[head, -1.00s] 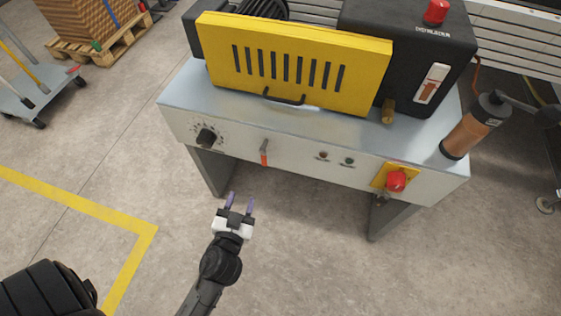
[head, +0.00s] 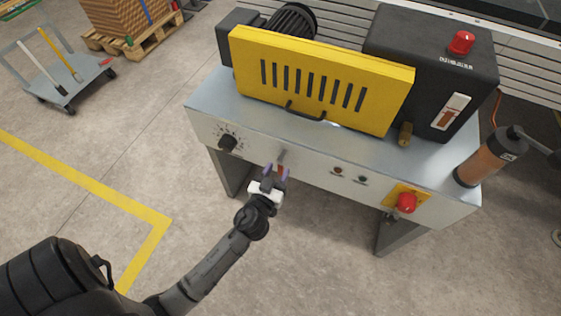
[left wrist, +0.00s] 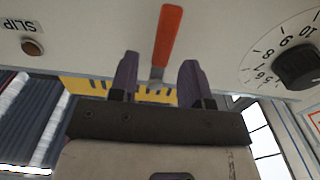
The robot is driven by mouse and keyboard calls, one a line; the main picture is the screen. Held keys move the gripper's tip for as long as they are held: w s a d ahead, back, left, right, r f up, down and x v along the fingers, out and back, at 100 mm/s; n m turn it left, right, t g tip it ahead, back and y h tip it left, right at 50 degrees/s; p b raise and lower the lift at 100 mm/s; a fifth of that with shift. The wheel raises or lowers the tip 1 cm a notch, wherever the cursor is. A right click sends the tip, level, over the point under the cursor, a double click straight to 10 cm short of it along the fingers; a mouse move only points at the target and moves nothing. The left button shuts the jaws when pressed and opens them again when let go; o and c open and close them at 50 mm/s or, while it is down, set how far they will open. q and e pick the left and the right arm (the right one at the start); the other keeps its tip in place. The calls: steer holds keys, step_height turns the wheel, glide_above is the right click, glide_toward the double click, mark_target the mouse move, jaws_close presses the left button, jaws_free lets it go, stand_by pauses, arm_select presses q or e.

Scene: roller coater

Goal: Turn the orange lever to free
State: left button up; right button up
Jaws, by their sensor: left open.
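The lever (head: 281,168) is on the front panel of the coater, between the black dial and the small indicator buttons. It hangs down, with a grey upper part and an orange end. My left gripper (head: 276,174) is open in front of the panel, close to the lever and partly covering it. In the left wrist view, which is upside down, the orange lever (left wrist: 168,38) shows between and beyond the two purple fingertips (left wrist: 160,65). No contact shows. My right gripper is not in view. No label reading "free" can be made out.
The black dial (head: 228,143) sits left of the lever. A red knob on a yellow plate (head: 406,203) is at the right of the panel. The yellow guard (head: 320,78) stands on top. A grey cart (head: 65,75) stands at far left. The floor before the machine is clear.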

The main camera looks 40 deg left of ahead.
arm_select(q)
steer(key=shift+x, duration=1.3)
jaws_close()
